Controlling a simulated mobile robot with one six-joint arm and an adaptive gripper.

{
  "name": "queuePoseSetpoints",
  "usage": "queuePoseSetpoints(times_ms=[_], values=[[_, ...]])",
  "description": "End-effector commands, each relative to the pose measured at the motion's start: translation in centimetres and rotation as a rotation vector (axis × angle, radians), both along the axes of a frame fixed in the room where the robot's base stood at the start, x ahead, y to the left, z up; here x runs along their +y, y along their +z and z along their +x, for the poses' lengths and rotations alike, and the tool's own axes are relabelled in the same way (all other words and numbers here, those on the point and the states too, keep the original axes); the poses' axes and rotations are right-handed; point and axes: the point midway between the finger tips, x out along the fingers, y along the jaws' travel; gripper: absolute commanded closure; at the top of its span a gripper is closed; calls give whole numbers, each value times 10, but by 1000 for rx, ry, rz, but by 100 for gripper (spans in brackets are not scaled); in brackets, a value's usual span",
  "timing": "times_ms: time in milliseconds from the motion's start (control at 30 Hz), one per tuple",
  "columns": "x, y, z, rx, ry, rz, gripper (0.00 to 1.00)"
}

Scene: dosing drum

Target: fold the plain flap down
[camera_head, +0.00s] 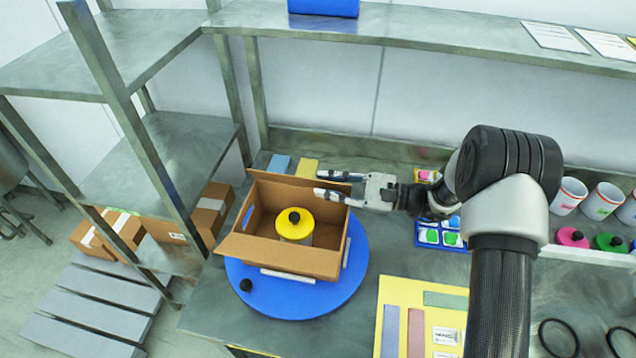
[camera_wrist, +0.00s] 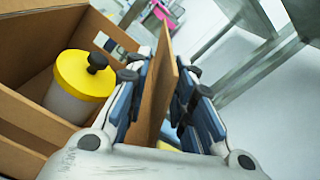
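An open cardboard box (camera_head: 300,262) stands on a blue turntable (camera_head: 335,296). Inside it is a white drum with a yellow lid (camera_head: 296,224) and black knob, also in the wrist view (camera_wrist: 84,75). The front flap leans outward. A plain brown flap (camera_head: 290,183) stands up along the box's back edge. My gripper (camera_head: 319,183) reaches in from the right at that flap. In the wrist view the flap (camera_wrist: 156,95) stands between my two spread fingers, nearer the left one, with a gap to the right one. Part of the flap is hidden by the fingers.
A shelf post (camera_head: 120,100) rises left of the table. A blue bin of small coloured items (camera_head: 440,236) and a yellow board (camera_head: 395,290) lie to the right. Cups (camera_head: 570,195) stand further right. An upper shelf (camera_head: 400,25) spans the back.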

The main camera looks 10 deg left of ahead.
Motion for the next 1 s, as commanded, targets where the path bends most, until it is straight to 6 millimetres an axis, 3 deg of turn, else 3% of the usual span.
queuePoseSetpoints(times_ms=[200,400,600,1000], values=[[-50,0,3,0,-6,0,78],[-81,0,4,0,-3,-1,78],[-92,0,4,0,0,0,78],[-91,6,1,-11,11,-18,78]])
